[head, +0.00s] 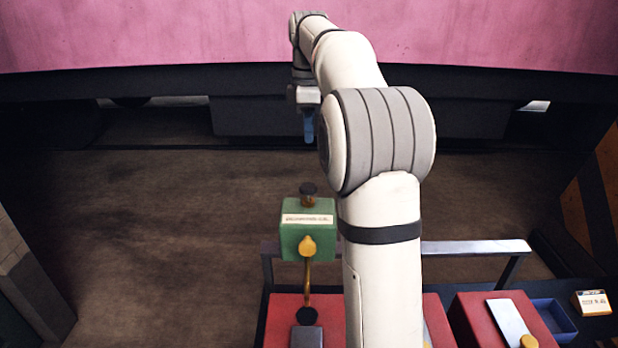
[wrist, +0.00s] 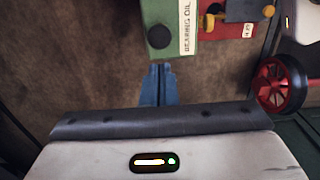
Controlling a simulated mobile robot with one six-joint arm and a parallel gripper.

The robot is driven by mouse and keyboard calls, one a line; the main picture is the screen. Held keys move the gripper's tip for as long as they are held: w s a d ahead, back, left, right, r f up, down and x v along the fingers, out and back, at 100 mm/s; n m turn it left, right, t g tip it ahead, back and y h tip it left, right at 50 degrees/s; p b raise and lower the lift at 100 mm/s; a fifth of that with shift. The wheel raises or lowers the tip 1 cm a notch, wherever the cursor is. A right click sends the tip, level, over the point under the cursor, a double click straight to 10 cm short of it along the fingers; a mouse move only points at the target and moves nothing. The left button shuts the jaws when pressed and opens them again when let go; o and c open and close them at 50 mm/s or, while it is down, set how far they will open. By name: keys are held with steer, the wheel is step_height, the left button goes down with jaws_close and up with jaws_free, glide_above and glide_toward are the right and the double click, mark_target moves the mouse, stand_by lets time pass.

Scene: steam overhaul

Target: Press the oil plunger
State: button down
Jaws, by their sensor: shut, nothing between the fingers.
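The green oil box (head: 308,243) has a white label, an orange spout on its near side and a dark round plunger knob (head: 308,189) on top. In the wrist view the green box (wrist: 180,14) carries a "BEARING OIL" label, and its dark plunger knob (wrist: 159,37) shows near the upper middle. My gripper (head: 308,138) has blue fingers pointing down and is beyond the box in the head view. In the wrist view my gripper (wrist: 160,68) is shut and empty. Its tips appear just below the knob in the picture, without visible contact.
Red blocks (head: 480,315), a blue tray (head: 553,318) and a small labelled box (head: 592,302) sit on the near right. A grey rail (head: 475,247) runs behind them. A red-rimmed wheel (wrist: 278,87) shows at the right of the wrist view. Open floor lies left.

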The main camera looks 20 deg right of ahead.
mark_target(309, 187)
step_height(309, 187, down, 12)
steer(key=shift+f, duration=0.1)
stand_by(0.5)
steer(key=shift+s+f+b, duration=0.1)
steer(key=shift+f+b, duration=0.45)
steer(key=shift+f, duration=0.85)
steer(key=shift+r+p, duration=0.45)
steer(key=shift+p, duration=0.05)
step_height(309, 187, up, 14)
steer(key=p, duration=0.2)
steer(key=shift+f, duration=0.2)
